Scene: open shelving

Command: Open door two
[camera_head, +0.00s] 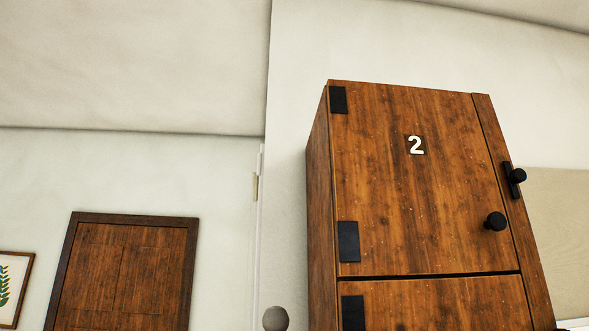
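Door two (415,200) is a brown wooden door marked with a white "2" (416,145). It is the upper door of a tall wooden cabinet and looks shut, flush with its frame. Two black hinge plates, upper (338,100) and lower (348,241), sit on its left edge. A round black knob (495,221) is near its lower right corner. A black latch with a knob (515,178) is on the frame at its right. Neither of my grippers shows in this view.
Another wooden door (425,302) lies below door two, cut off by the picture's edge. A grey rounded thing (275,318) shows at the bottom. A brown framed door (125,275) and a plant picture (12,290) are at the left.

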